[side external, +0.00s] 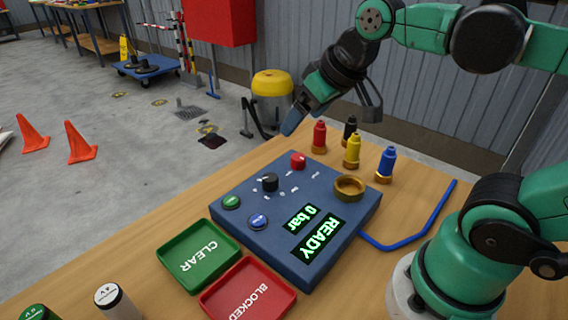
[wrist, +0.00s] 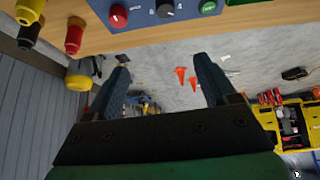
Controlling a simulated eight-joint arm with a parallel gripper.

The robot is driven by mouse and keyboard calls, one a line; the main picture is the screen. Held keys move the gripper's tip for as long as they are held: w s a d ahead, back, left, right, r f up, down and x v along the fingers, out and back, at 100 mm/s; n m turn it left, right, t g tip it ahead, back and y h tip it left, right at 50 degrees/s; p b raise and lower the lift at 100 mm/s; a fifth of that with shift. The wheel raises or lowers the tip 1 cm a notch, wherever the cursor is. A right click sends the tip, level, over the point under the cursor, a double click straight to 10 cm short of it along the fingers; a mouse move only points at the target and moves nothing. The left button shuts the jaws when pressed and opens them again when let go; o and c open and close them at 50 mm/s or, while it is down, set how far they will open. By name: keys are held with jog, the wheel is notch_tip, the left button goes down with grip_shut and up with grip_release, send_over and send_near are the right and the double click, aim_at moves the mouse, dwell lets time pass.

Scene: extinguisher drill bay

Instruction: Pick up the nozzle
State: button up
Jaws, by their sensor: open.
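Several nozzles with brass-coloured bases stand upright on the wooden table behind the panel: a red nozzle (side external: 319,135), a black nozzle (side external: 350,128), a yellow nozzle (side external: 352,150) and a blue nozzle (side external: 387,162). My gripper (side external: 331,120) is open and empty, above and near the red and black nozzles in the side view. In the wrist view, my gripper (wrist: 161,68) has its two dark fingers spread, with the floor beyond them. The red nozzle (wrist: 74,37) and yellow nozzle (wrist: 30,11) are at that view's upper left, outside the fingers.
A blue control panel (side external: 256,192) has knobs, buttons, a brass ring (side external: 349,186) and displays reading "0 bar" and "READY". A green CLEAR tray (side external: 172,247) and red BLOCKED tray (side external: 281,291) lie in front. A blue hose (side external: 420,226) lies on the right.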

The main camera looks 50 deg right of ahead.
jog(key=w+d+r+g, duration=0.15)
jog(key=d+g, duration=0.25)
jog(key=d, duration=0.7)
jog(key=m+g, duration=0.1)
jog(key=g, duration=0.1)
send_over(354, 147)
jog(key=d, duration=0.2)
notch_tip(354, 147, down, 3)
jog(key=f, duration=0.9)
jog(key=shift+w+a+f, duration=0.2)
jog(key=shift+w+a, duration=0.05)
jog(key=shift+a, duration=0.05)
jog(key=shift+f, duration=2.95)
grip_shut()
